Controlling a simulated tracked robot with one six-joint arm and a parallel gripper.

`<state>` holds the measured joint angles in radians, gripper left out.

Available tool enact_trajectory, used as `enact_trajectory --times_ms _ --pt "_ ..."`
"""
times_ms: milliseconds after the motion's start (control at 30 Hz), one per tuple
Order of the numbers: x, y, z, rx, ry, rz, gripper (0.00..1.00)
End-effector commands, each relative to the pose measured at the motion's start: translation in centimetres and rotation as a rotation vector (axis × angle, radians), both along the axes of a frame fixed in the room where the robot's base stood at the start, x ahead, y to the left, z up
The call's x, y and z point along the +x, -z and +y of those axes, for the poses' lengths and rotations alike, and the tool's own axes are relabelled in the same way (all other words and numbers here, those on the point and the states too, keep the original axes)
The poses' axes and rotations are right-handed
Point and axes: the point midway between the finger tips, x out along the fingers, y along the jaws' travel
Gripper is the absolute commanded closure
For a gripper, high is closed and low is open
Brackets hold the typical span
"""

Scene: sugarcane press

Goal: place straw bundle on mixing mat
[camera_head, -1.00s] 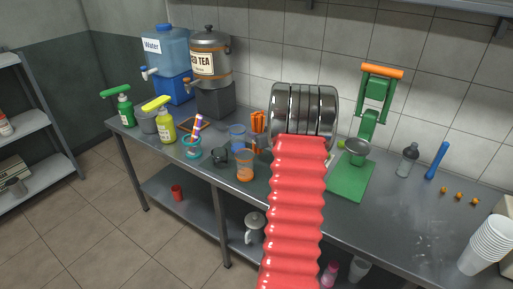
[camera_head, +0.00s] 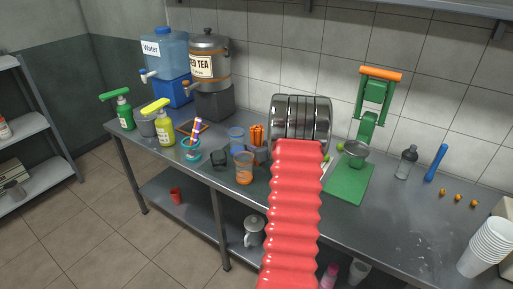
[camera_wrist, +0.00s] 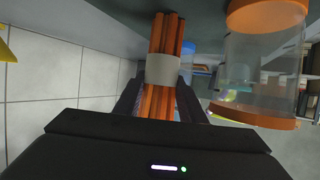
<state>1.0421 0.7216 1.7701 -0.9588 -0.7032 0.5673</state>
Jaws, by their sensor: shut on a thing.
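The straw bundle (camera_wrist: 163,38) is a bunch of orange straws with a pale band (camera_wrist: 162,69) around it. My gripper (camera_wrist: 160,88) is shut on it in the wrist view, with the dark fingers on either side near the band. In the head view, the straws (camera_head: 257,134) show just left of my arm's metal rings, behind the orange-banded cup. A dark, brown-edged mat (camera_head: 197,128) lies at the left. I cannot tell which is the mixing mat.
An orange-banded clear cup (camera_head: 244,168) stands close to the straws, large in the wrist view (camera_wrist: 265,65). The green press (camera_head: 372,105) is at the back right.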

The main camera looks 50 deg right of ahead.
Motion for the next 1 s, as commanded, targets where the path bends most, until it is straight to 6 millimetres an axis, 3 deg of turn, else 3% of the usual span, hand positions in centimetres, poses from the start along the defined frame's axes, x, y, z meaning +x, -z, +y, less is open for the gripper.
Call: enact_trajectory --times_ms 200,233,300,667,1000 --pt "0.0 0.2 0.0 0.0 -0.001 0.0 0.86" --pt "0.0 0.2 0.0 0.0 -0.001 0.0 0.61" --pt "0.0 0.2 0.0 0.0 -0.001 0.0 0.56" --pt "0.0 -0.1 0.1 0.0 -0.001 0.0 0.55" --pt "-3.2 -1.6 1.5 -0.002 0.001 0.0 0.55"
